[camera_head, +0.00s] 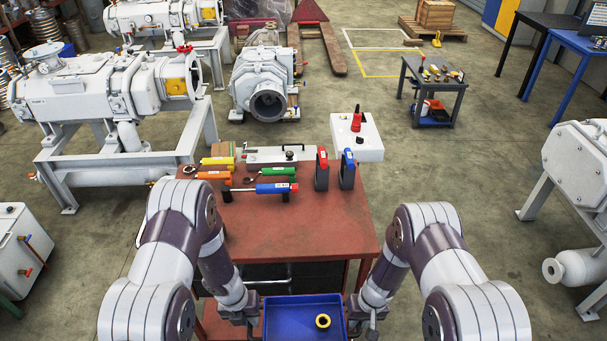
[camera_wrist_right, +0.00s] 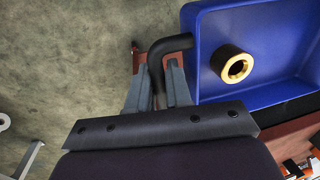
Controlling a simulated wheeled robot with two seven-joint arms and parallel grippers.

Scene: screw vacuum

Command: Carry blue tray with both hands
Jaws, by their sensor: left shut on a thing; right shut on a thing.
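The blue tray (camera_head: 285,318) is at the bottom centre of the head view, in front of the red table. It also shows in the right wrist view (camera_wrist_right: 285,85). A ring-shaped part (camera_head: 322,321), black with a brass-coloured face, lies inside it; it also shows in the right wrist view (camera_wrist_right: 236,65). My left gripper (camera_head: 250,318) is at the tray's left side, shut on the tray; its fingertips are hard to make out. My right gripper (camera_wrist_right: 161,82) is shut on the tray's dark curved handle (camera_wrist_right: 170,45) at the right side.
The red table (camera_head: 320,230) stands just beyond the tray. It carries colourful tools (camera_head: 275,188), a red-topped block (camera_head: 322,170) and a blue-topped block (camera_head: 347,170). White pump machines (camera_head: 80,90) stand left, another (camera_head: 585,160) right. The floor right of the table is clear.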

